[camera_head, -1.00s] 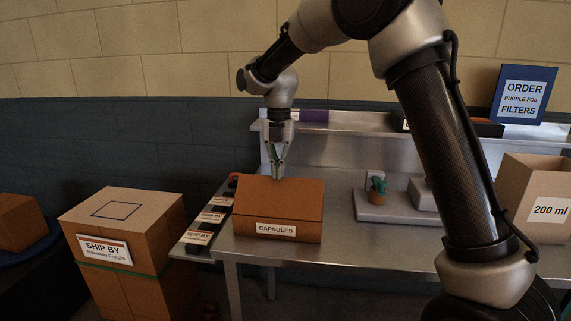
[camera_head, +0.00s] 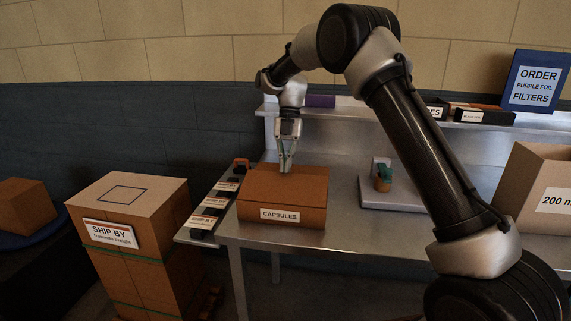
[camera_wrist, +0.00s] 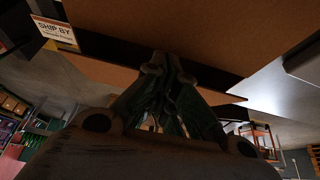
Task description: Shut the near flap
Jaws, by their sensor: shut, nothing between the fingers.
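The brown capsules box (camera_head: 292,215) stands at the left end of the steel table, its label facing me. Brown panels cover its top, and the near flap (camera_head: 285,190) appears to lie over the near part; I cannot tell whether it is fully flush. My gripper (camera_head: 286,170) points down at the rear part of the top, fingers together and empty. I cannot tell whether the tips touch the cardboard. In the wrist view my gripper's fingertips (camera_wrist: 168,66) are close to brown cardboard (camera_wrist: 190,25), with a dark gap beside them.
The steel table (camera_head: 320,246) has a grey scale (camera_head: 398,201) bearing a small green and orange item. A 200 ml carton (camera_head: 540,190) stands at right. Ship-by labels (camera_head: 209,222) lie on a left side rack. A taped ship-by carton (camera_head: 135,255) stands at left.

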